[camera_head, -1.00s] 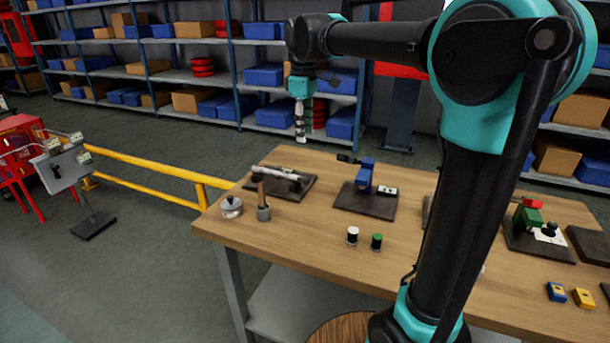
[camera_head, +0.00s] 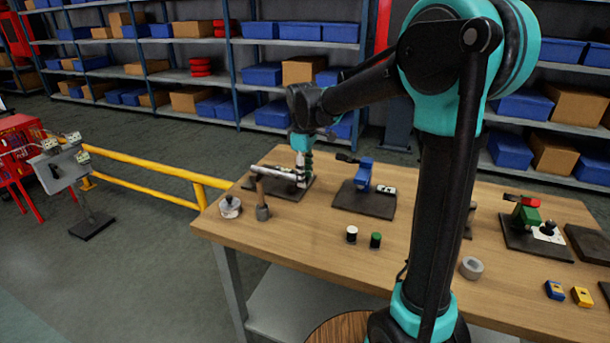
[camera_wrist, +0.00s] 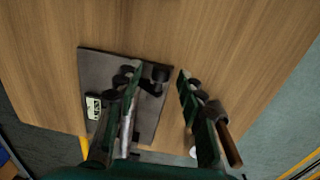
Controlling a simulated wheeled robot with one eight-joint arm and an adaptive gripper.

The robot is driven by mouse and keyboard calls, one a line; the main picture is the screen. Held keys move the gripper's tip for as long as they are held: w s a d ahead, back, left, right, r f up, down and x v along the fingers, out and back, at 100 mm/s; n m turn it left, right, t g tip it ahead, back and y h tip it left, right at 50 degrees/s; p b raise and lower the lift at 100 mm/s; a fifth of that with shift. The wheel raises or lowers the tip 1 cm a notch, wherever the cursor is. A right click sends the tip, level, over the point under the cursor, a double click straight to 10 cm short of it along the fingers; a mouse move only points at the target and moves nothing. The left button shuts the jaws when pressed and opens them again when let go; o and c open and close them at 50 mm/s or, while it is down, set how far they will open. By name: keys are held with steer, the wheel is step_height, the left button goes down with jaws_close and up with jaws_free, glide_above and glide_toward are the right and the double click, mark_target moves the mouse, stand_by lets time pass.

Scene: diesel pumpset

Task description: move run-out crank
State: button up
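The crank piece is a silver round bar (camera_head: 276,173) lying across a dark base plate (camera_head: 296,190) at the table's far left. My gripper (camera_head: 303,172) points down at the bar's right end. The head view does not show clearly whether they touch. In the wrist view my gripper (camera_wrist: 156,82) has its two green fingers spread, with a gap between them. A black knob (camera_wrist: 160,73) shows in the gap. Part of the bar is hidden behind the left finger.
A blue device (camera_head: 363,176) sits on another dark plate to the right. White and green-topped cylinders (camera_head: 352,234) stand in front.

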jaws_close()
stand_by(0.3)
steer(key=shift+w+r+g, duration=0.1)
steer(key=shift+w+g, duration=0.05)
steer(key=shift+g, duration=0.15)
stand_by(0.4)
steer(key=shift+w+d+r+g+y, duration=0.2)
steer(key=shift+w+g+y, duration=0.2)
steer(key=shift+g, duration=0.45)
steer(key=shift+w+d+r+g+y, duration=0.15)
steer(key=shift+w+g+y, duration=0.25)
steer(key=shift+g, duration=0.4)
steer(key=shift+w+d+r+g+y, duration=0.25)
steer(key=shift+w+g, duration=0.2)
steer(key=shift+g, duration=0.4)
steer(key=shift+f, duration=0.1)
